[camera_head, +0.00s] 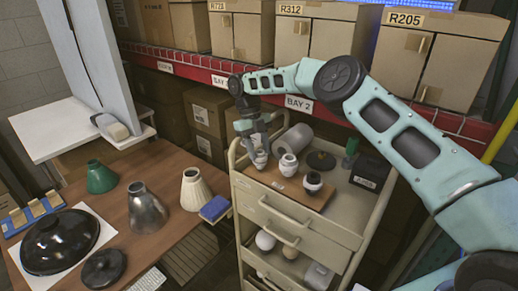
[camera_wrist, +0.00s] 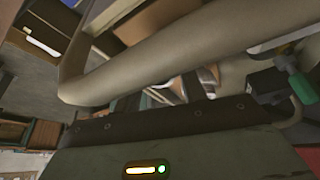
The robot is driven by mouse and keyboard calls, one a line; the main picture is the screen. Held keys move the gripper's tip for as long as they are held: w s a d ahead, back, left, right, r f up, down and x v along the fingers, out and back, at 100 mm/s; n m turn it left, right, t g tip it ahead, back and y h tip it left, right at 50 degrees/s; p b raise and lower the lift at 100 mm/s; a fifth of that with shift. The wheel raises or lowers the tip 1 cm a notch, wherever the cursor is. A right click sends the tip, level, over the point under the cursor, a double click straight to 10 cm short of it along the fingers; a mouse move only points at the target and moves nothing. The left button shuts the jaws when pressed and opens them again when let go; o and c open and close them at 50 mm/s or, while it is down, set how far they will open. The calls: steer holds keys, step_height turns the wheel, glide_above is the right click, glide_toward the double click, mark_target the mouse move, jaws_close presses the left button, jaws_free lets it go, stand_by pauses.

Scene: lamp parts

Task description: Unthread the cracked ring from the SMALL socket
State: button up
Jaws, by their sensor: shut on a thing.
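Three lamp sockets stand in a row on a wooden board (camera_head: 283,188) on top of the beige cart. The left socket (camera_head: 261,163) is white and directly under my gripper (camera_head: 259,154). The middle socket (camera_head: 288,166) is white, and the right socket (camera_head: 312,183) is white with dark parts. My gripper points down and is shut on the upper part of the left socket, where its ring sits. The fingers hide most of that ring, and no crack can be made out. In the wrist view, small pale and reddish-brown parts show around my fingertips (camera_wrist: 187,86), mostly hidden.
The cart top also holds a grey cylinder (camera_head: 296,138), a black disc (camera_head: 321,160), a green bottle (camera_head: 350,150) and a black box (camera_head: 371,172). The cart rim (camera_wrist: 180,48) crosses the wrist view. Lampshades, including a green one (camera_head: 100,177), stand on the brown table at left.

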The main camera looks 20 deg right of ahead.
steer(key=shift+r+p, duration=0.6)
steer(key=shift+r, duration=0.25)
stand_by(0.5)
steer(key=shift+r+p, duration=1.2)
steer(key=shift+r, duration=0.45)
steer(key=shift+r+p, duration=1.5)
steer(key=shift+r, duration=0.5)
